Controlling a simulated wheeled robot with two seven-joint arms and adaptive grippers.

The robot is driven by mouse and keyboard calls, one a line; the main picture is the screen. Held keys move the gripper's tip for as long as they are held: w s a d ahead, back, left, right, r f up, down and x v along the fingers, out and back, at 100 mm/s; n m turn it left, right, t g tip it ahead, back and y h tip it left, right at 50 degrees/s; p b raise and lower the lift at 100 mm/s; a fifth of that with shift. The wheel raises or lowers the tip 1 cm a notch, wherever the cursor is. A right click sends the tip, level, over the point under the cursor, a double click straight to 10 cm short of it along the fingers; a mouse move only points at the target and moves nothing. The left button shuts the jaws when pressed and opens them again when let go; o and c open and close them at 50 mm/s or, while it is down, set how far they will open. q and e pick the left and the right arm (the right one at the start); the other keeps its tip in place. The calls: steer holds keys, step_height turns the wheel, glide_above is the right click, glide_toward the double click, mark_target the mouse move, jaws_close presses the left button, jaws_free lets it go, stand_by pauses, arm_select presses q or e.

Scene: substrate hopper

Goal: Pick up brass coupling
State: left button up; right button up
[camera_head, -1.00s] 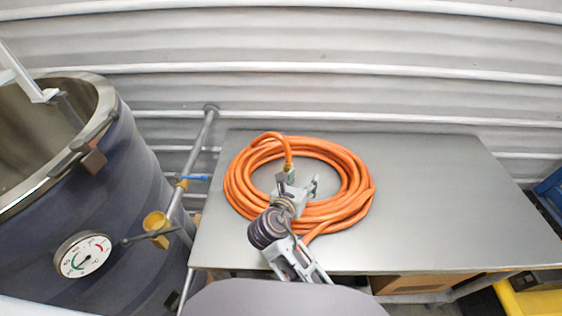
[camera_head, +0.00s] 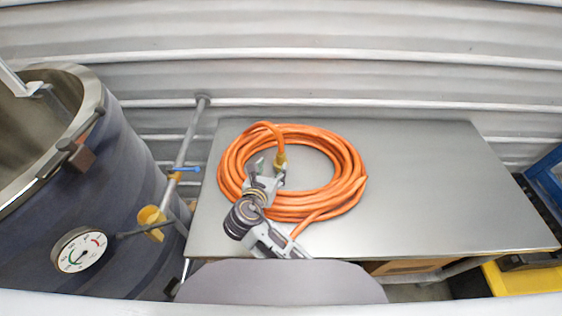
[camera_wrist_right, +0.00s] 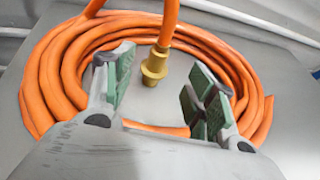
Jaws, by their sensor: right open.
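The brass coupling (camera_head: 281,160) is on the end of an orange hose (camera_head: 345,165) that arches over its own coil on the metal table. In the right wrist view the brass coupling (camera_wrist_right: 154,66) points down, beyond and between my open fingers, with no finger touching it that I can see. My right gripper (camera_head: 267,171) is open and empty, over the middle of the coil; its green-padded fingertips show in the right wrist view (camera_wrist_right: 163,82). My left gripper is not in view.
The grey metal table (camera_head: 440,190) is clear to the right of the coil. A dark tank (camera_head: 130,180) with a dial gauge (camera_head: 80,250) and a pipe with a blue-handled valve (camera_head: 184,169) stands at left. A yellow bin (camera_head: 525,278) is at lower right. A corrugated wall is behind.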

mark_target(280, 157)
steer(key=shift+x, duration=3.55)
steer(key=shift+f, duration=0.15)
steer(key=shift+w+d+f, duration=0.25)
steer(key=shift+w+f, duration=0.1)
steer(key=shift+w, duration=0.25)
steer(key=shift+w+d+f+b, duration=0.15)
steer(key=shift+w+f+b, duration=0.35)
steer(key=shift+b, duration=0.85)
steer(key=shift+b+x, duration=1.15)
steer(key=shift+w+r, duration=0.1)
steer(key=shift+r, duration=0.1)
steer(key=c, duration=1.2)
steer(key=shift+r, duration=0.2)
step_height(280, 157, up, 10)
steer(key=shift+f, duration=0.15)
